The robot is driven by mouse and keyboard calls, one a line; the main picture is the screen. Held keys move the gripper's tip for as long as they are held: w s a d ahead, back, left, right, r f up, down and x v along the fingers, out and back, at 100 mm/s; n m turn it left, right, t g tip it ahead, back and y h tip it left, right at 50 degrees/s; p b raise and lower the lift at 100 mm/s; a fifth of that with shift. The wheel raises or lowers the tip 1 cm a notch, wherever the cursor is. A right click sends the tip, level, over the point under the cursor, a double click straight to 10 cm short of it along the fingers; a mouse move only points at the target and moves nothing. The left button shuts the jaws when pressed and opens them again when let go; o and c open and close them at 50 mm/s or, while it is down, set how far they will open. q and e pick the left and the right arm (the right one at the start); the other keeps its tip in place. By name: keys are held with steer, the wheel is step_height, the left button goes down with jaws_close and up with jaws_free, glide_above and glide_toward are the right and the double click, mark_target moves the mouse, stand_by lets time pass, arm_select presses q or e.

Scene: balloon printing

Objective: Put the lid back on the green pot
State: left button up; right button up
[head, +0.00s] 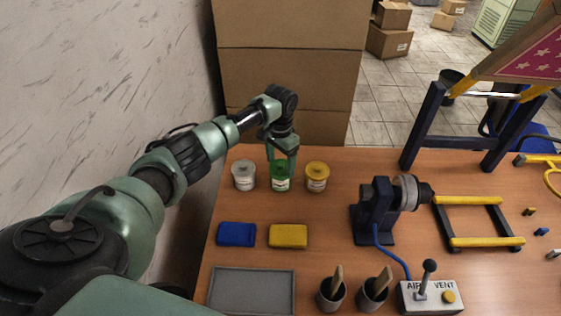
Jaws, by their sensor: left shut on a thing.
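The green pot (281,184) stands upright on the table, between a grey-white pot and a yellow pot. My left gripper (281,166) points down at the top of the green pot, shut on the green lid (280,168) between its fingers. The lid is at the pot's mouth; I cannot tell whether it rests on the rim or sits just above it. The fingers partly hide the lid and the rim. My right gripper is not in view.
The grey-white pot (243,176) and yellow pot (316,177) flank closely. Nearer lie a blue pad (236,234), a yellow pad (288,236) and a grey tray (211,293). A dark machine (375,212) stands to the right. Cardboard boxes (290,80) rise behind the table.

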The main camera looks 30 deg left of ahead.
arm_select(q)
steer(key=o, duration=1.4)
steer(key=shift+r, duration=0.1)
step_height(320, 180, up, 5)
steer(key=p, duration=0.5)
steer(key=shift+r+p, duration=0.55)
steer(key=shift+r, duration=0.4)
jaws_close()
